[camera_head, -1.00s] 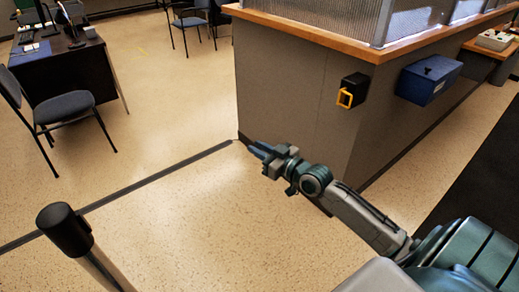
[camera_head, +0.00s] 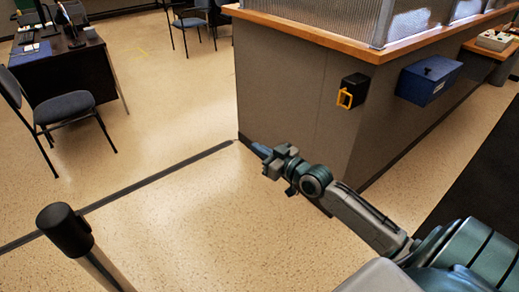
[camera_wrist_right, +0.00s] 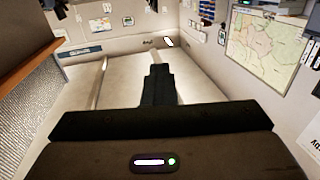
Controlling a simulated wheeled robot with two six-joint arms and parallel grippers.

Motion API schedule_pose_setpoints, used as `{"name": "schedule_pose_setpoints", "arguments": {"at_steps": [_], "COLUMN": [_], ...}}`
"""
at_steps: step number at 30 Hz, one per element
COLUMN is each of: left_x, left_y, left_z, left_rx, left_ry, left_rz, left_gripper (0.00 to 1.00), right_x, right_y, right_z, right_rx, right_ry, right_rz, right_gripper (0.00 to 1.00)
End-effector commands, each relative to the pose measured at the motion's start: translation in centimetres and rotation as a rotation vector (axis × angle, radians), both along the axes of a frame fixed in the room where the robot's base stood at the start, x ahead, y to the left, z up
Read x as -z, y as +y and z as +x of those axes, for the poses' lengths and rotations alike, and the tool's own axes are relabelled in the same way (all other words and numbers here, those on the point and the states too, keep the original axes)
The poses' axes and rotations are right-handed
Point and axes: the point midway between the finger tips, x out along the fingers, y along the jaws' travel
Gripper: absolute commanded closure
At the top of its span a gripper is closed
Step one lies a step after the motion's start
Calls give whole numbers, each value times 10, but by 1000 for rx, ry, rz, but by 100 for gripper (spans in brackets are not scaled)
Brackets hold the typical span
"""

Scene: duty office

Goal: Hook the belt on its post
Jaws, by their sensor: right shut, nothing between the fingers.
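The post (camera_head: 66,232) with a black cap stands upright at the lower left of the head view, cut off by the bottom edge. A black wall unit (camera_head: 357,85) with a yellow clip (camera_head: 344,98) is fixed on the grey counter side; it looks like the belt's holder, and no belt strap shows stretched out. My right gripper (camera_head: 259,150) is shut and empty, in front of the counter's corner, left of and below the yellow clip in the picture. Its closed fingers (camera_wrist_right: 158,84) also show in the right wrist view. My left gripper is out of view.
The counter (camera_head: 290,90) with a wooden top fills the upper right. A blue box (camera_head: 428,80) is mounted on its side. A chair (camera_head: 66,108) and a dark desk (camera_head: 72,72) stand at the left. Open floor lies between the post and the counter.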

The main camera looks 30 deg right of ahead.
Motion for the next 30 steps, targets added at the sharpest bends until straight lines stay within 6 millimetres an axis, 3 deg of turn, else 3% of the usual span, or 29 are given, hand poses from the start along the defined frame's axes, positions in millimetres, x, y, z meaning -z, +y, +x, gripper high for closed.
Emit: {"name": "schedule_pose_setpoints", "arguments": {"at_steps": [16,17,21,30], "left_x": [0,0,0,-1], "left_y": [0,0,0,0], "left_z": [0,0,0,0], "left_rx": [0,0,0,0], "left_ry": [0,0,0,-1], "left_rz": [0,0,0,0], "left_gripper": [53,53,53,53], "right_x": [0,0,0,0], "right_y": [0,0,0,0], "right_z": [0,0,0,-1], "right_rx": [0,0,0,0], "right_ry": [0,0,0,1], "right_rz": [0,0,0,0], "right_gripper": [100,98,74,74]}}
